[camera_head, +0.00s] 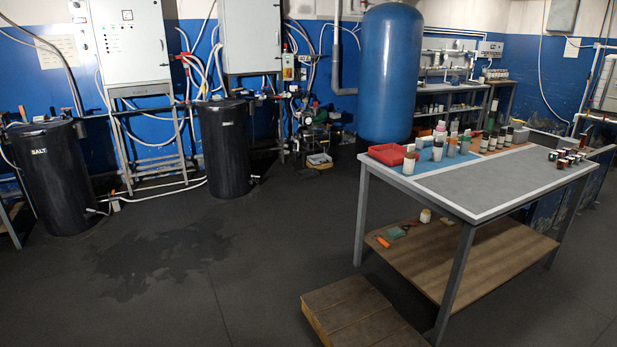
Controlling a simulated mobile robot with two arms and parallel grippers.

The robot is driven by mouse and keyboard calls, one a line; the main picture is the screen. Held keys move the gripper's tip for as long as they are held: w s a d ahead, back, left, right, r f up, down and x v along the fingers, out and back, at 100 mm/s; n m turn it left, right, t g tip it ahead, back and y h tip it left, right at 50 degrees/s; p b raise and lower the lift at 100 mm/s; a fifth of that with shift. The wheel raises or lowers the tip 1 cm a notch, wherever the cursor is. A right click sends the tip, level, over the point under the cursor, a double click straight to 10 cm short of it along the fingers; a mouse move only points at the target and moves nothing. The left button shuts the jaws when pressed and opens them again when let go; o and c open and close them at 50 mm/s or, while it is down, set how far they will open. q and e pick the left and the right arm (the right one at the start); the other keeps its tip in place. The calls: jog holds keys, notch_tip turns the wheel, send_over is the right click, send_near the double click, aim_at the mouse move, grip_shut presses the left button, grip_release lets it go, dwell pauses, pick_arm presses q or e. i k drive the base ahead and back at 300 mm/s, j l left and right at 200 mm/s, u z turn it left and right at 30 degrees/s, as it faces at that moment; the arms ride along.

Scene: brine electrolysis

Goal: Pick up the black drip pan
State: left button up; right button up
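I cannot make out a black drip pan for certain in the head view. Several dark things stand in the room, among them two black salt tanks, the left one (50,180) and the right one (224,150). A small pale box or tray (319,161) sits on the floor by the pumps and pipes; its contents are too small to tell. Neither of my grippers shows in this view.
A dark wet patch (165,258) lies on the open floor at left. A workbench (450,190) with jars and a red tray (389,153) stands at right, with a wooden lower shelf (440,262). A wooden step (357,313) is before it. A blue tank (390,75) stands behind.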

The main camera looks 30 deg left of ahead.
aim_at(310, 172)
jog(key=i+j+u, duration=0.5)
jog(key=u, duration=0.15)
jog(key=i+j+u, duration=0.4)
jog(key=i, duration=0.15)
jog(key=i+u, duration=0.35)
jog(key=i, duration=0.2)
jog(key=i+u, duration=0.4)
jog(key=i, duration=0.15)
jog(key=i+z, duration=0.1)
jog(key=i, duration=0.45)
jog(key=i+z, duration=0.1)
jog(key=i, duration=0.5)
jog(key=i+j+z, duration=0.1)
jog(key=i, duration=0.45)
jog(key=i+j, duration=0.2)
jog(key=i, duration=0.35)
jog(key=i+l+z, duration=0.4)
jog(key=i, duration=0.25)
jog(key=i+l+z, duration=0.1)
jog(key=i+z, duration=0.25)
jog(key=i, duration=0.3)
jog(key=i+z, duration=0.4)
jog(key=i, duration=0.25)
jog(key=i+j+z, duration=0.4)
jog(key=i, duration=0.25)
jog(key=i+l+z, duration=0.1)
jog(key=i, duration=0.65)
jog(key=i+l+z, duration=0.15)
jog(key=i, duration=0.65)
